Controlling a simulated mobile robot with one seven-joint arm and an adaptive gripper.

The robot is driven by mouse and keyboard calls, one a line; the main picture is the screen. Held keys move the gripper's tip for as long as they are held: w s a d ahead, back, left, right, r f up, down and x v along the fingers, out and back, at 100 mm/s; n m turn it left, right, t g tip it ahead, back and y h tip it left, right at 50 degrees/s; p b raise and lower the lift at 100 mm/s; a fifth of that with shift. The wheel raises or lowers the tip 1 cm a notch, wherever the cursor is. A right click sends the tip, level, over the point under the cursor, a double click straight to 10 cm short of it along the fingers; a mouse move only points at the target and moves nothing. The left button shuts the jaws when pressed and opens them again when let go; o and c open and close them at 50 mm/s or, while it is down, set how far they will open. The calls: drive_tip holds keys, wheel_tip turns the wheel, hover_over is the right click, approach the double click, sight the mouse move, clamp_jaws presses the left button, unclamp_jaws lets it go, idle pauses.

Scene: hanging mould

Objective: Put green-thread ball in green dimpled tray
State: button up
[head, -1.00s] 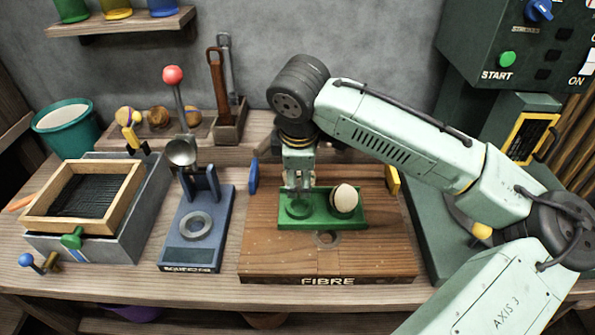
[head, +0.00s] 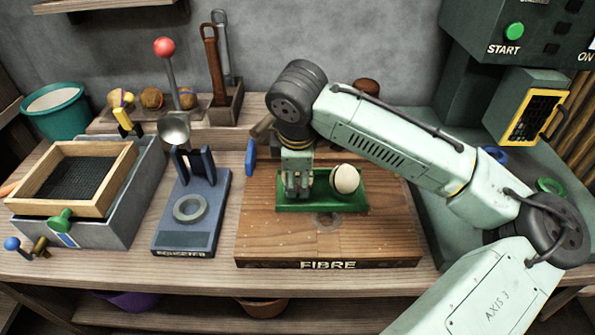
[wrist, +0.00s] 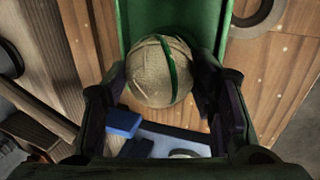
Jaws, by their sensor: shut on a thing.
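My gripper (head: 297,192) is shut on the green-thread ball (wrist: 150,82), a tan ball with a green band in the wrist view. In the head view the fingers hide this ball. My gripper is low over the left end of the green dimpled tray (head: 318,207), whose green also shows behind the ball in the wrist view (wrist: 212,22). I cannot tell whether the ball touches the left dimple. A cream ball (head: 345,179) sits in the tray's right half. The tray lies on the wooden FIBRE board (head: 270,237).
A blue mould stand (head: 183,228) with a ring and red-knobbed lever is left of the board. A wooden-framed screen box (head: 88,205) is further left. Several balls (head: 152,98) sit on the rear shelf. A green machine (head: 470,200) is at right. The board's front is clear.

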drive_tip(key=o, duration=1.4)
drive_tip(key=v, duration=1.2)
drive_tip(key=shift+f, duration=0.1)
